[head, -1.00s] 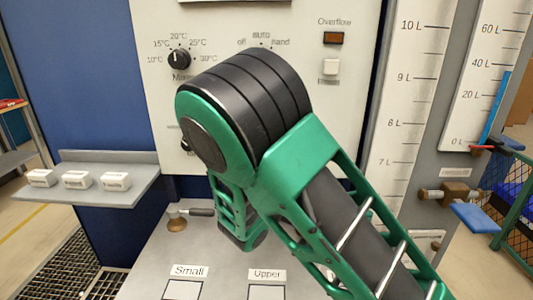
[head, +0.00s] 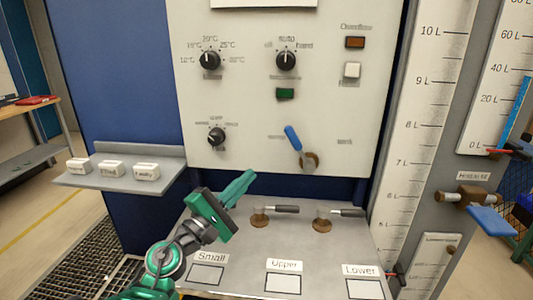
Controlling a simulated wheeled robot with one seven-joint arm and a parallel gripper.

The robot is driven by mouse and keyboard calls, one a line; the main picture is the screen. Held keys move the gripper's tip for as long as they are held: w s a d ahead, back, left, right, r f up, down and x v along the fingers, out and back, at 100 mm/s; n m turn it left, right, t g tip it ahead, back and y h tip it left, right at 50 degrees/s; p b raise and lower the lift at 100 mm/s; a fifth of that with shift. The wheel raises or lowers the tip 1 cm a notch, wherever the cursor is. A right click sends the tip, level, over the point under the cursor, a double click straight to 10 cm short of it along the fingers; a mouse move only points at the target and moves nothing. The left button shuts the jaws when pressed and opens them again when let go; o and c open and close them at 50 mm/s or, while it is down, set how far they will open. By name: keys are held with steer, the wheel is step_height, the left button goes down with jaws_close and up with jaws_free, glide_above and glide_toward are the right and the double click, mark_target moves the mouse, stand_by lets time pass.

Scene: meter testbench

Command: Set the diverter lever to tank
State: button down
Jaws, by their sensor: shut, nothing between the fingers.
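The diverter lever (head: 293,139) is a blue handle on a round brown pivot (head: 309,160), low on the white panel. It tilts up and to the left, towards a small blurred label on its left. Another small label (head: 344,141), blurred but seeming to read "tank", is on the right of the pivot. My gripper (head: 244,180), with green fingers, is shut and empty in front of the bench, below and left of the lever. It is apart from the lever, and nothing covers the lever.
The panel (head: 250,110) also carries several black knobs, a green button (head: 285,94) and an Overflow lamp (head: 355,42). Two black-handled valves (head: 260,215) (head: 323,218) stand on the grey bench right of my gripper. A shelf (head: 120,175) with white blocks is at left.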

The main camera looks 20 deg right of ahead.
mark_target(300, 149)
stand_by(0.3)
steer(key=s+d+r+x, duration=0.1)
steer(key=s+x, duration=0.1)
steer(key=x, duration=1)
steer(key=shift+w+d+r, duration=0.15)
steer(key=shift+d, duration=0.3)
steer(key=shift+r, duration=0.1)
